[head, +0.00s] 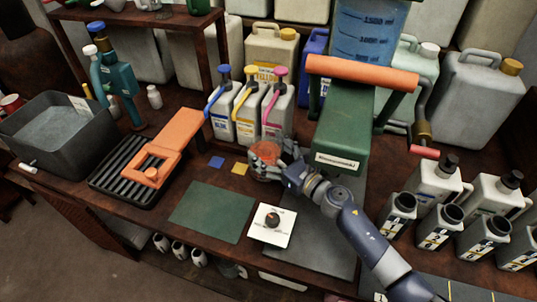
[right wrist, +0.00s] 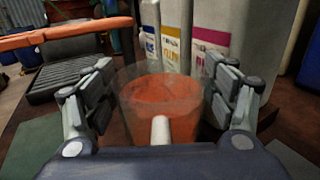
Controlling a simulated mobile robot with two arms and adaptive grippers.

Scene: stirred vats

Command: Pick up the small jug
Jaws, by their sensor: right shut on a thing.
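The small jug (head: 265,153) is a clear vessel with orange-red contents. In the head view it is at the centre of the bench, in front of the pump bottles. In the right wrist view the jug (right wrist: 160,106) stands upright between the two fingers, its pale handle toward the camera. My right gripper (head: 281,164) is shut on the jug, with a finger on each side of it in the right wrist view (right wrist: 161,100). I cannot tell whether the jug's base touches the bench. My left gripper is not in view.
Pump bottles with blue, yellow and pink tops (head: 248,108) stand close behind the jug. A green mixing machine (head: 345,140) stands to its right. A green mat (head: 212,212) and a white dial card (head: 272,226) lie in front. A black drain rack (head: 120,178) is at left.

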